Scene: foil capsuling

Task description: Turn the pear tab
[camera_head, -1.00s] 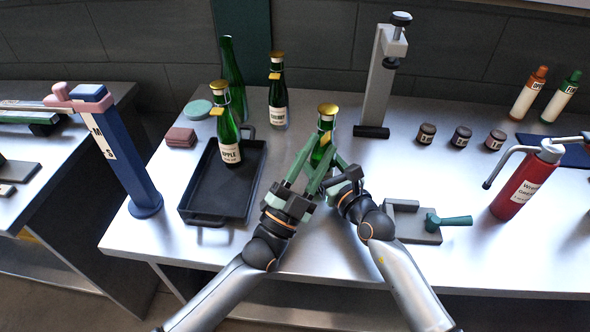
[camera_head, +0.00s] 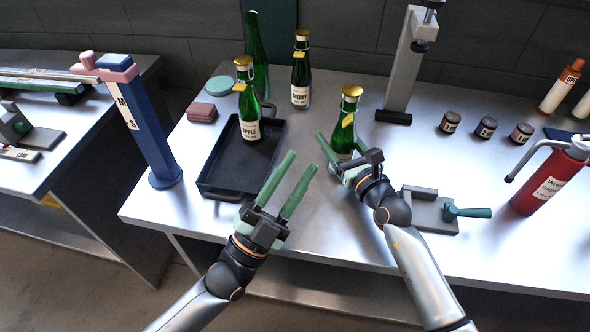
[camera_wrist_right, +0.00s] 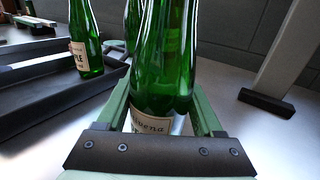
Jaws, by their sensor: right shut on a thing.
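A green bottle (camera_head: 343,128) with a gold cap and a yellow tab (camera_head: 348,120) at its neck stands upright on the bench, apart from the black tray. My right gripper (camera_head: 341,143) is shut around its body. The bottle fills the middle of the right wrist view (camera_wrist_right: 163,60), between the green fingers; its label is partly hidden and I cannot read it clearly. My left gripper (camera_head: 303,161) is open and empty, its fingers parallel and apart, left of and in front of the bottle.
The apple bottle (camera_head: 249,110) stands in the black tray (camera_head: 226,184); the cherry bottle (camera_head: 300,72) and a tall bottle (camera_head: 257,50) stand behind. A grey post stand (camera_head: 405,75), small jars (camera_head: 486,127), a clamp block (camera_head: 428,214) and a red extinguisher-like bottle (camera_head: 548,183) are to the right.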

